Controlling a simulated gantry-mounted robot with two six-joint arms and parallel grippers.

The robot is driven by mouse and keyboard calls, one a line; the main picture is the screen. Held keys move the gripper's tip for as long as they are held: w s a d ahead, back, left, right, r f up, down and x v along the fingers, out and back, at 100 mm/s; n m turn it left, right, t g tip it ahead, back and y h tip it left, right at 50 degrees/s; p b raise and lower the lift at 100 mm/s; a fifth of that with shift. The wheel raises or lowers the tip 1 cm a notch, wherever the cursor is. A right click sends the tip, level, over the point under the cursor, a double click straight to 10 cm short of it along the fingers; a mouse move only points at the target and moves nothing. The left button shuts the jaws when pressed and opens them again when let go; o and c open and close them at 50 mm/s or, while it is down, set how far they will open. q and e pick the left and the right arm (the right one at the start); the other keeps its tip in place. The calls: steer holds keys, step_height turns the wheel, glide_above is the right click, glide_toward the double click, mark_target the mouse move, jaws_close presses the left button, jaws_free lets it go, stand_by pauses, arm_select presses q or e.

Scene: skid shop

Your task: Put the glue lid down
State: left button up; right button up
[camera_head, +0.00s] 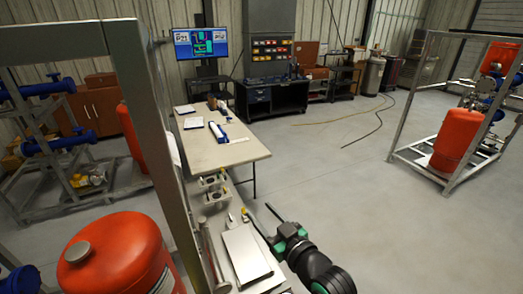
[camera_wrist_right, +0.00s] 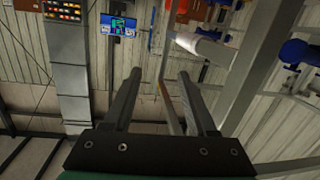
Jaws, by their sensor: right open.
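My right gripper (camera_head: 257,210) reaches in from the lower right in the head view, over the right edge of the near bench. Its two fingers stand apart, and the right wrist view shows the gripper (camera_wrist_right: 159,75) open with nothing between the fingers. A small yellow piece (camera_head: 244,212) shows by the tip of the left-hand finger; I cannot tell whether it is the glue lid or whether it touches the finger. Another small yellow-topped thing (camera_head: 227,181) stands farther back on the bench. My left gripper is not in view.
A flat pale metal plate (camera_head: 246,254) lies on the near bench beside the gripper. Metal flange parts (camera_head: 213,188) stand behind it. A grey frame post (camera_head: 165,140) rises on the left, next to a red tank (camera_head: 115,255). Open floor (camera_head: 340,185) lies to the right.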

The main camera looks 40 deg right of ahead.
steer(key=s+a+r+n+t+y, duration=0.1)
steer(key=s+a+r+t, duration=0.2)
steer(key=r, duration=0.9)
steer(key=a+r+t+y, duration=0.1)
steer(key=a+r+t, duration=0.3)
steer(key=r, duration=0.8)
steer(key=s+a+r+t+y, duration=0.3)
steer(key=s+a+r+t, duration=0.1)
steer(key=s+r, duration=0.6)
step_height(320, 180, up, 4)
steer(key=shift+a+f+n, duration=0.25)
steer(key=shift+a+n, duration=0.15)
steer(key=shift+a, duration=0.3)
